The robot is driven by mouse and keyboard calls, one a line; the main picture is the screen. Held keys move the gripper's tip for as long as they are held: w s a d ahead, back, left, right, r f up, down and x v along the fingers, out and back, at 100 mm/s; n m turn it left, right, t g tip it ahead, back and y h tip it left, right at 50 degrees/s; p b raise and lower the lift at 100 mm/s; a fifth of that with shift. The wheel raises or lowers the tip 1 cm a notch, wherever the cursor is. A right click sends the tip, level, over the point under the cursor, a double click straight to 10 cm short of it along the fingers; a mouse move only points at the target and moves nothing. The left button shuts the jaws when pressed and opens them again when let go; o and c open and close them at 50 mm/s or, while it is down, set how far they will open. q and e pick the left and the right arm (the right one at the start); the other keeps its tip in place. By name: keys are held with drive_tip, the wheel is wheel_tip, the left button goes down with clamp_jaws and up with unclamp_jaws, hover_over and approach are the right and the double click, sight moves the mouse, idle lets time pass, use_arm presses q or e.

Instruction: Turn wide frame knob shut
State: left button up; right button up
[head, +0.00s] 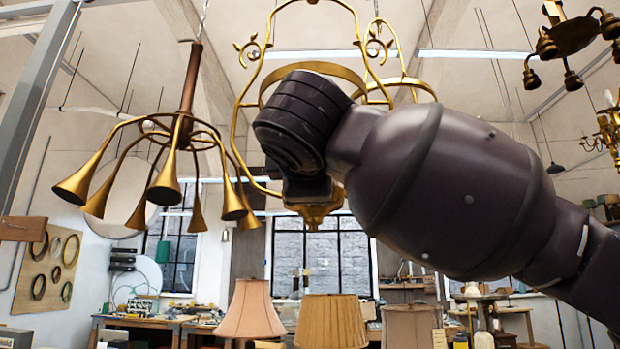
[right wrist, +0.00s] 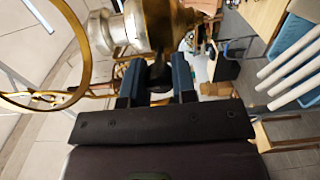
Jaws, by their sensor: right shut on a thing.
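The wide frame (head: 240,97) is a tall hanging brass frame with a ring, behind my right arm in the head view. Its brass bottom fitting (head: 316,213) shows just below my wrist. In the right wrist view the brass fitting (right wrist: 175,22) fills the top, with part of the ring (right wrist: 84,62) at left. My right gripper (right wrist: 157,66) has its two blue-grey fingers shut on a small dark knob (right wrist: 159,76) under the fitting. The fingers hide the knob's sides, and its turn angle cannot be told. My left gripper is not in view.
A brass horn-armed chandelier (head: 165,175) hangs at left, close to the frame. Another brass fixture (head: 572,38) hangs at upper right. Several lampshades (head: 331,322) stand below. Workbenches line the windows behind.

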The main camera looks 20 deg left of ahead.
idle(0.3)
drive_tip(key=o, duration=0.9)
drive_tip(key=b+v, duration=0.3)
drive_tip(key=v, duration=0.7)
drive_tip(key=shift+s+d, duration=0.1)
drive_tip(key=shift+s, duration=0.3)
